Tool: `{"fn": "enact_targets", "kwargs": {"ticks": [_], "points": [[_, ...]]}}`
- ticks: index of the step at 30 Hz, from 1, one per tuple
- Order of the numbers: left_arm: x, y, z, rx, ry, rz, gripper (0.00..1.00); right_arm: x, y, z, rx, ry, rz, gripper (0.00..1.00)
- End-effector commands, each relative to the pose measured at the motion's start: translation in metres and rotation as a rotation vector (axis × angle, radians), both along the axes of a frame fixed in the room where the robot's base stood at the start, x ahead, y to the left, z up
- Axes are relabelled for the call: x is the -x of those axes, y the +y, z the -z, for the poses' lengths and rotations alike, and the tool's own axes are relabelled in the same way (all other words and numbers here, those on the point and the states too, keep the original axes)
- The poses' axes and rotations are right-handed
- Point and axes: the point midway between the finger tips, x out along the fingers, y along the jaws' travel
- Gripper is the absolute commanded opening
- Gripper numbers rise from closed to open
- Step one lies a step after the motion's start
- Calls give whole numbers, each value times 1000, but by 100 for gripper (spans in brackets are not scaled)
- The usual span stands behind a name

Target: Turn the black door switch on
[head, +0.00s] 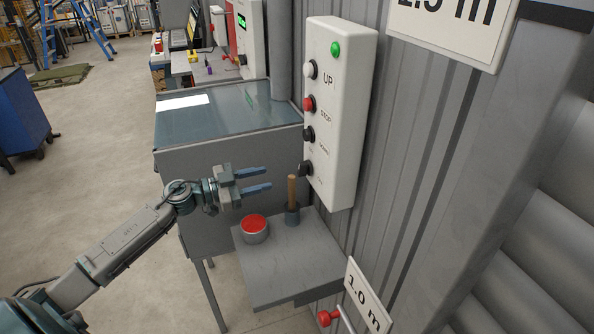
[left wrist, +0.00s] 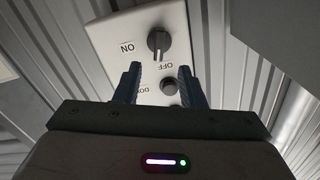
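The black door switch (head: 306,169) is a rotary knob at the bottom of the white control box (head: 342,110) on the ribbed wall. In the left wrist view the switch (left wrist: 158,41) shows upside down, between the labels ON and OFF; its grip appears to lie toward OFF. My left gripper (head: 266,179) is open and empty, left of the switch and apart from it, its fingers pointing at the box. In the left wrist view the fingers (left wrist: 161,84) frame the black DOWN button (left wrist: 169,86), with the switch beyond. My right gripper is out of view.
Below the box is a grey shelf (head: 285,267) with a red-topped round object (head: 254,228) and an upright wooden handle (head: 292,190) close to my fingers. A grey glass-topped cabinet (head: 225,120) stands behind my gripper. A red-knobbed lever (head: 326,318) is lower down.

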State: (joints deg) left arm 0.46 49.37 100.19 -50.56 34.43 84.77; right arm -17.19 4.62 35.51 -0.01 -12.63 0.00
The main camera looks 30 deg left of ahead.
Motion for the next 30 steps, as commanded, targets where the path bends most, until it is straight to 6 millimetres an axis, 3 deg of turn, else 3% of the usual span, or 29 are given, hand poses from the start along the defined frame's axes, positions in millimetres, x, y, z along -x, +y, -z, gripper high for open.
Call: {"fn": "enact_targets", "kwargs": {"ticks": [21,30], "points": [[-69,-62,-3,0,-3,2,36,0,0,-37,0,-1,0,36],[-78,-71,-1,-3,-3,3,36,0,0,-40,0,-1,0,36]]}}
